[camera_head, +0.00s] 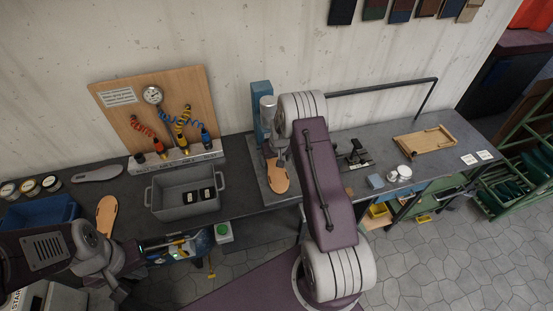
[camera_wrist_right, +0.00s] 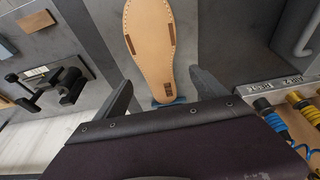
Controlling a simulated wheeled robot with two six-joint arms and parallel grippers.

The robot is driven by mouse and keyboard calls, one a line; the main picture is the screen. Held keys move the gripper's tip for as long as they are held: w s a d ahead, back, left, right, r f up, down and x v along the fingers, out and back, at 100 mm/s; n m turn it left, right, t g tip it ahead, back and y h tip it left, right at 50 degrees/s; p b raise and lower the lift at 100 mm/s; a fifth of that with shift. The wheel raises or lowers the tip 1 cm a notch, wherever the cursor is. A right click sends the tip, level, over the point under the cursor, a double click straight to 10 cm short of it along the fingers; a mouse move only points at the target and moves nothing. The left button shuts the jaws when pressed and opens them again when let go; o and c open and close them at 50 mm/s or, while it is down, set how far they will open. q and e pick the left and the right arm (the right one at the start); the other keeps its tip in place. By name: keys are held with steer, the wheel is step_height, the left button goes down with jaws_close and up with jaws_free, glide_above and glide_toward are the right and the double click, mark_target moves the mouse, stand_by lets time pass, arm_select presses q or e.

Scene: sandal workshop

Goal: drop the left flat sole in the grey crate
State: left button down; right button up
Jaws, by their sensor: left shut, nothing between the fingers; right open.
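The grey crate (camera_head: 158,204) stands on the bench left of centre, with dark pieces bearing white labels inside. One tan flat sole (camera_head: 105,214) lies left of the crate. Another tan sole (camera_head: 278,178) lies right of the crate, below my right gripper (camera_head: 279,152). In the right wrist view this sole (camera_wrist_right: 150,40) is tan with dark brown patches, and its narrow end lies between the open fingers of my gripper (camera_wrist_right: 161,82). I see no finger gripping it. My left gripper (camera_head: 184,244) is shut and empty, low in front of the crate.
A grey sole (camera_head: 97,173) and a blue bin (camera_head: 45,213) are at the left. A wooden tray (camera_head: 424,142) lies at the right. My right arm hides part of the bench middle.

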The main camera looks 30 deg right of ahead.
mark_target(275, 167)
steer(key=b+x, duration=0.1)
steer(key=x, duration=0.1)
steer(key=b+x, duration=0.3)
steer(key=shift+s+d+f, duration=0.1)
steer(key=shift+d+f, duration=0.25)
steer(key=shift+f+b, duration=0.3)
steer(key=shift+b, duration=0.1)
steer(key=shift+w+a+f+b, duration=0.15)
steer(key=shift+w+f+b, duration=0.2)
steer(key=shift+w, duration=0.15)
steer(key=shift+s, duration=0.1)
steer(key=shift+s+r, duration=0.1)
steer(key=shift+c, duration=0.3)
steer(key=c, duration=1.1)
steer(key=shift+o, duration=0.2)
steer(key=shift+s+r+p, duration=0.2)
steer(key=shift+r+p, duration=0.25)
steer(key=shift+p, duration=0.15)
steer(key=shift+s+a+r+p, duration=0.15)
steer(key=shift+s+r+p, duration=0.5)
steer(key=shift+s+p, duration=0.05)
